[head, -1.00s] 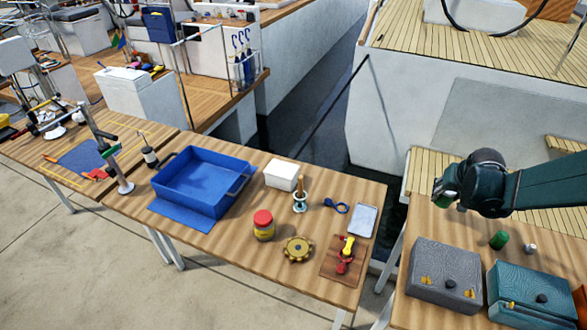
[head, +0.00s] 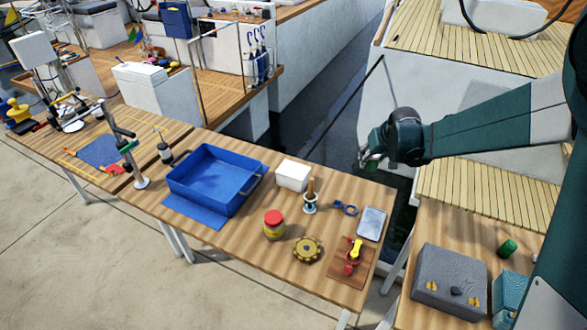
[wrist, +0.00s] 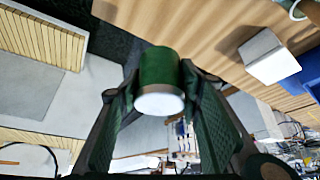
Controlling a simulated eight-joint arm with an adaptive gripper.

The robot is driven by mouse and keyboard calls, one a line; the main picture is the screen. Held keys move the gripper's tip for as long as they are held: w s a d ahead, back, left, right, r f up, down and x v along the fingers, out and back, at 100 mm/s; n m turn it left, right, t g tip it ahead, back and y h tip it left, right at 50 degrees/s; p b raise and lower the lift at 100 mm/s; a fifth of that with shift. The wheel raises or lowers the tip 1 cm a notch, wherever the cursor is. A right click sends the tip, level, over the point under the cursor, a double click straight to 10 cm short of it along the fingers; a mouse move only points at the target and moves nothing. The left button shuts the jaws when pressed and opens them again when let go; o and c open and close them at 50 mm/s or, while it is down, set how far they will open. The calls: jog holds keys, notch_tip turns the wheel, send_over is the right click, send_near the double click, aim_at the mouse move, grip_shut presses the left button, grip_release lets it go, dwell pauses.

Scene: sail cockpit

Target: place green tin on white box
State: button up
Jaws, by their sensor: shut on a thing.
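My gripper (head: 371,160) is shut on the green tin (wrist: 159,68), a short green cylinder with a pale end, held between the two fingers in the wrist view. In the head view the tin is mostly hidden by the gripper, which hangs in the air to the right of and beyond the white box. The white box (head: 293,177) stands at the back edge of the wooden table, right of the blue tub. It also shows at the upper right of the wrist view (wrist: 266,54), apart from the tin.
Another green cylinder (head: 507,248) and a grey case (head: 450,275) are on the right table.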

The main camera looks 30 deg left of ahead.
jog(key=s+a+r+n, duration=0.1)
jog(key=s+a, duration=0.1)
jog(key=a, duration=0.7)
jog(key=s+a+r+n+g+y+p, duration=0.1)
jog(key=s+a+n, duration=0.1)
jog(key=a, duration=0.8)
jog(key=s+a+r+n+p, duration=0.1)
jog(key=s+a, duration=0.2)
jog(key=a, duration=0.7)
jog(key=shift+s+r+n+y, duration=0.2)
jog(key=shift+r+n+y, duration=0.1)
jog(key=shift+r+y, duration=0.1)
jog(key=shift+f, duration=0.1)
send_near(290, 165)
jog(key=shift+w+a, duration=0.8)
jog(key=shift+w, duration=0.05)
jog(key=shift+f, duration=1.85)
jog(key=shift+f+b, duration=0.15)
jog(key=shift+b, duration=0.25)
jog(key=o, duration=0.9)
